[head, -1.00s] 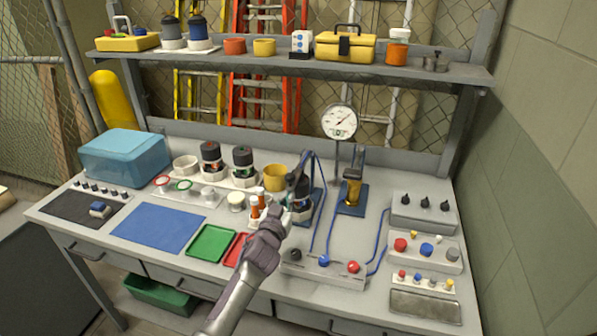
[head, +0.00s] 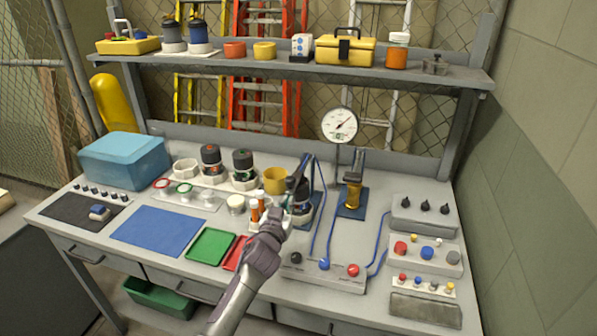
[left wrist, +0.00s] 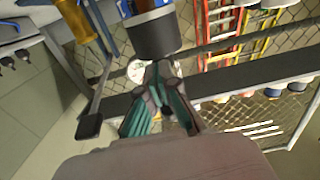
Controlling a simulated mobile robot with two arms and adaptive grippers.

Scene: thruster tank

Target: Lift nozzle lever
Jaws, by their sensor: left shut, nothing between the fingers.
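My left gripper (head: 289,207) is shut and empty, at the front left of the left blue stand. That stand holds a dark, pale-based canister (head: 302,205). A dark slanted bar (head: 297,172), perhaps the nozzle lever, rises above the gripper. I cannot tell whether they touch. In the left wrist view the closed fingers (left wrist: 160,92) are near a dark cylinder (left wrist: 152,36), whose contact with them is unclear. A second stand with a brass nozzle-like part (head: 352,195) is to the right, and its brass part also shows in the left wrist view (left wrist: 74,20). My right gripper is not visible.
Two orange-capped vials (head: 257,211) stand close left of the gripper. A yellow cup (head: 275,181) is behind. Blue hoses (head: 333,215) run to a grey knob panel (head: 322,272) in front. A round gauge (head: 339,125) is at the back. The blue mat (head: 158,230) is clear.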

